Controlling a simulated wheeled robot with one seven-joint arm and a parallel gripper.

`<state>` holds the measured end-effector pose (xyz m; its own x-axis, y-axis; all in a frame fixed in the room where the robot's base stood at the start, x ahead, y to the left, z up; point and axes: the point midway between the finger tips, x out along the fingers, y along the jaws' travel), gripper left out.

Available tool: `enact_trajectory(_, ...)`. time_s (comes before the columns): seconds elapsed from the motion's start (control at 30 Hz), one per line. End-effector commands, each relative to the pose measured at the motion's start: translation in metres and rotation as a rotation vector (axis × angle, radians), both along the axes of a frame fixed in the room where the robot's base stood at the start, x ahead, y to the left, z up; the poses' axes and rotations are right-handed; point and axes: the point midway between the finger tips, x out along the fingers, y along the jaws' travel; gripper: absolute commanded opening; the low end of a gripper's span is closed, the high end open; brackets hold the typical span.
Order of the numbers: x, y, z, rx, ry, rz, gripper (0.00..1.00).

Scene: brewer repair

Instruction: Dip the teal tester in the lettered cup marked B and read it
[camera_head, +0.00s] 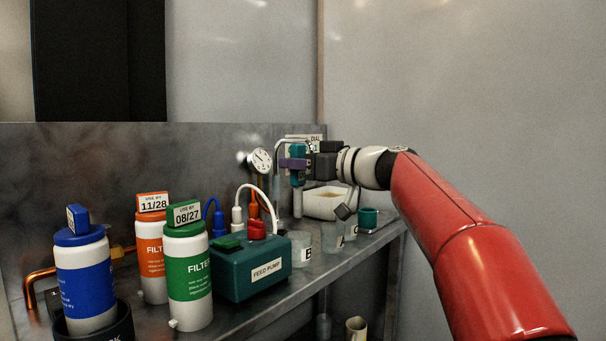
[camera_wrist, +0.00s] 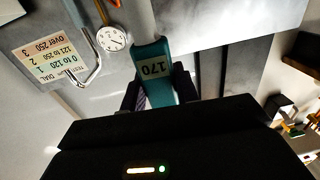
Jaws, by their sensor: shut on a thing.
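My gripper (camera_head: 301,164) is shut on the teal tester (camera_head: 297,152) and holds it upright, with its pale probe (camera_head: 298,203) pointing down. In the wrist view the tester (camera_wrist: 152,88) sits between the fingers, and its display (camera_wrist: 154,69) appears to read 170. The clear cup marked B (camera_head: 302,252) stands on the bench beside the feed pump. The probe's lower end shows above cup B in the picture, apart from its rim. Cup A (camera_head: 340,242) and another lettered cup (camera_head: 353,229) stand to the right; the last letter is unclear.
The green feed pump (camera_head: 252,268) and filter bottles (camera_head: 188,278) fill the left of the bench. A white tub (camera_head: 323,205) and a teal cup (camera_head: 368,217) stand near its right end. A dial card (camera_wrist: 58,58) and round gauge (camera_wrist: 112,39) are on the back wall.

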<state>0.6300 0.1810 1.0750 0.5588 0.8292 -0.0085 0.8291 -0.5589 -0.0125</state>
Motion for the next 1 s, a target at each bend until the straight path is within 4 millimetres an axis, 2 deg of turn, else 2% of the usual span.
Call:
enact_trajectory(0.03,-0.0004,0.0000,0.0066,0.000,0.022,0.000,0.07)
enact_trajectory(0.13,-0.0007,-0.0002,0.0104,0.000,0.095,-0.001,0.07)
enact_trajectory(0.3,0.0003,0.0004,0.0025,-0.001,0.281,0.002,0.07)
enact_trajectory(0.53,0.0005,0.0002,0.0014,-0.002,0.489,0.001,0.07)
enact_trajectory(1.0,-0.0004,-0.0001,0.0010,-0.001,0.536,0.000,0.07)
